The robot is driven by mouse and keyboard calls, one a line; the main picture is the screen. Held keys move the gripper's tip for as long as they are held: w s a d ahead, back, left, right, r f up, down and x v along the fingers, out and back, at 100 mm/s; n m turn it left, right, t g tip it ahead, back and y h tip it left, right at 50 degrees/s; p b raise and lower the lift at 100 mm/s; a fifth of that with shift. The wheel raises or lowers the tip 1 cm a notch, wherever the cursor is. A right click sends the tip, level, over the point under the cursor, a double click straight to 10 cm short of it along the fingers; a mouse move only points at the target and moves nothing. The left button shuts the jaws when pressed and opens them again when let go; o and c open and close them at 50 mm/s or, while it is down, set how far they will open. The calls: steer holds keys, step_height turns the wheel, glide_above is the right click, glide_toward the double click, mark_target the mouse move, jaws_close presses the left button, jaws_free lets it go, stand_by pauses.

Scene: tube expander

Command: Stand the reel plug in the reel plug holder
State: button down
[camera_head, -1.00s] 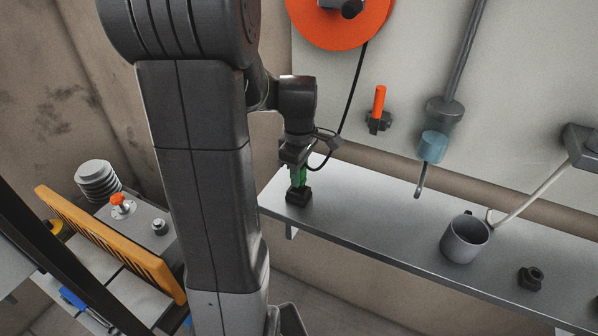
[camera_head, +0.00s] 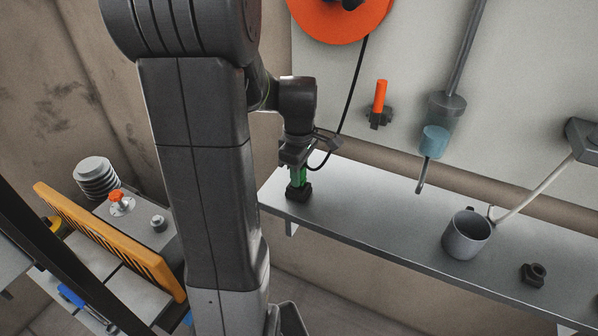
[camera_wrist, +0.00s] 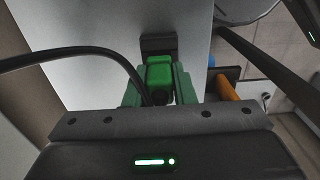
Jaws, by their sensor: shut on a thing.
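The reel plug is a green block (camera_wrist: 160,75) with a black cable. My gripper (camera_wrist: 158,92) is shut on it, with green fingers on both sides. In the head view, my gripper (camera_head: 298,168) points down at the left end of the shelf. The reel plug holder is a small black block (camera_head: 298,193) on the shelf, directly below the green parts. In the wrist view, the holder (camera_wrist: 158,43) shows just beyond the plug's end. The plug looks upright at the holder's top; I cannot tell how deep it sits.
The grey shelf (camera_head: 365,221) is clear between the holder and a grey mug (camera_head: 466,236). A black fitting (camera_head: 532,275) lies farther right. The cable (camera_head: 352,90) hangs from an orange reel (camera_head: 335,20) on the wall panel. An orange-handled part (camera_head: 380,97) is mounted beside it.

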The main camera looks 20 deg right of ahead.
steer(key=shift+f, duration=0.35)
steer(key=c, duration=1.1)
jaws_free()
steer(key=shift+r, duration=0.1)
steer(key=shift+r+p, duration=3.55)
steer(key=shift+r, duration=0.9)
steer(key=shift+f, duration=0.15)
step_height(320, 180, down, 8)
steer(key=b, duration=0.6)
steer(key=shift+r+b, duration=0.2)
steer(key=shift+b, duration=0.1)
steer(key=shift+s, duration=0.15)
